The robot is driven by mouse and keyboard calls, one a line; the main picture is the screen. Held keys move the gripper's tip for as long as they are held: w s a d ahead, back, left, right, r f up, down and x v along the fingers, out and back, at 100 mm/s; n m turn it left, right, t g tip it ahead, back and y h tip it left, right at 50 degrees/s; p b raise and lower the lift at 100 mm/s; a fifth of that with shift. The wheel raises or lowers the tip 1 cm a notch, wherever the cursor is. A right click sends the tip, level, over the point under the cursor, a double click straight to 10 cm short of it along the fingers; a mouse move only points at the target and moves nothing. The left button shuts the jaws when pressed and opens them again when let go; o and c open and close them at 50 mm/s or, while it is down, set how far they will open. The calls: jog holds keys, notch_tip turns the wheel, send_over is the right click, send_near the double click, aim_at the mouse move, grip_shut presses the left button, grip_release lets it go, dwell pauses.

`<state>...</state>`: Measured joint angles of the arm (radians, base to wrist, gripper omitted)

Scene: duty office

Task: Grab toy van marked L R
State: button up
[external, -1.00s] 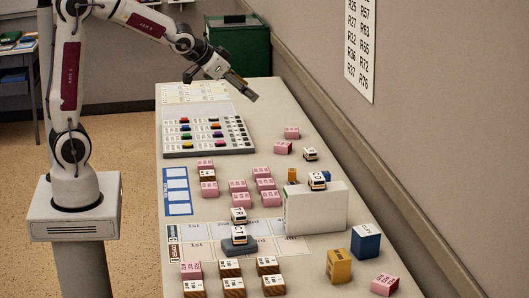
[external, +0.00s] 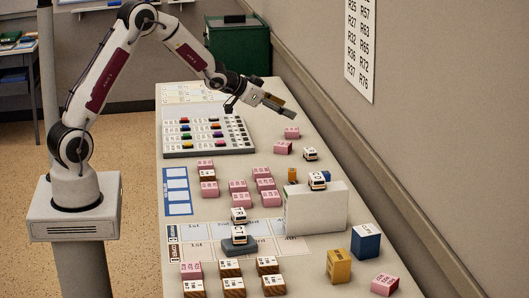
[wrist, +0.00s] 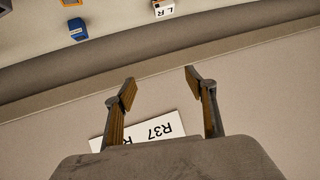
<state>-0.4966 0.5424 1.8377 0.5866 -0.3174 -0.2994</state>
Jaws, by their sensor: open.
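The toy van marked L R (wrist: 163,9) is white with dark letters and sits at the top edge of the wrist view, partly cut off. It appears to be the small white van (external: 310,154) standing on the table near the wall in the external view, where its letters are too small to read. My gripper (external: 283,108) is above the far part of the table, beyond the van and higher. In the wrist view my gripper (wrist: 160,77) has its fingers apart with nothing between them.
A white box (external: 316,211) with another van (external: 317,181) on top stands nearer the camera. Two pink blocks (external: 283,148) lie beside the L R van. Two more vans (external: 238,215) stand mid-table. A wall with a number sheet (external: 360,45) borders the right side.

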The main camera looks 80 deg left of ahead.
jog(key=w+a+f+t, duration=0.1)
jog(key=w+a+f, duration=0.1)
jog(key=a+f, duration=0.45)
jog(key=t+h, duration=0.1)
jog(key=h, duration=0.1)
send_near(307, 150)
jog(key=shift+w+d, duration=0.1)
jog(key=shift+w, duration=0.55)
jog(key=shift+f, duration=0.55)
jog(key=shift+x, duration=1.3)
jog(key=shift+w, duration=0.1)
jog(key=shift+a+r+x, duration=0.1)
jog(key=shift+a+x, duration=0.05)
jog(key=shift+x, duration=1.1)
jog(key=shift+a+r+x, duration=0.1)
jog(key=shift+a+x, duration=0.05)
jog(key=shift+x, duration=1.1)
